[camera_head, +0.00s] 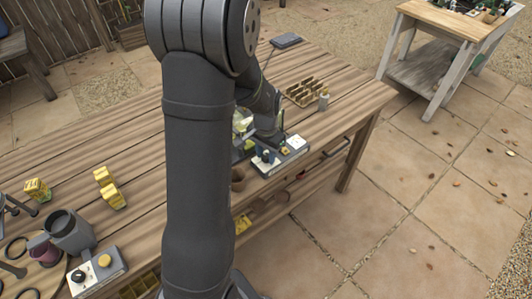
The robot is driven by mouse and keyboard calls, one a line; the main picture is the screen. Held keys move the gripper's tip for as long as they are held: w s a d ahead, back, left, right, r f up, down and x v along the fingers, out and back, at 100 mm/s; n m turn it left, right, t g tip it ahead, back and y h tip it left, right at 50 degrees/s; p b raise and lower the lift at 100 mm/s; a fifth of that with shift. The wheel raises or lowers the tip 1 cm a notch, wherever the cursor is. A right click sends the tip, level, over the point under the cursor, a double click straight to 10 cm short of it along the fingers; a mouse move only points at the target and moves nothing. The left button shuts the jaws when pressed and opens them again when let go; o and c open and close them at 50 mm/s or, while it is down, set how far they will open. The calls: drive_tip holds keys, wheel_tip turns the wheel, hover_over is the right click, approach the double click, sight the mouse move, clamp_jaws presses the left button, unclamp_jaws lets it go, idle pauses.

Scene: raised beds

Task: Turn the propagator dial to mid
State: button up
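My arm crosses the middle of the view and hides part of the bench (130,135). A grey watering can (70,232) and yellow packets (108,188) are left.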

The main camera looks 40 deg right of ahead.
sight(266, 156)
drive_tip(key=shift+o, duration=1.1)
drive_tip(key=shift+r, duration=0.2)
wheel_tip(266, 156, up, 17)
wheel_tip(266, 156, down, 17)
drive_tip(key=shift+f, duration=0.2)
idle(0.4)
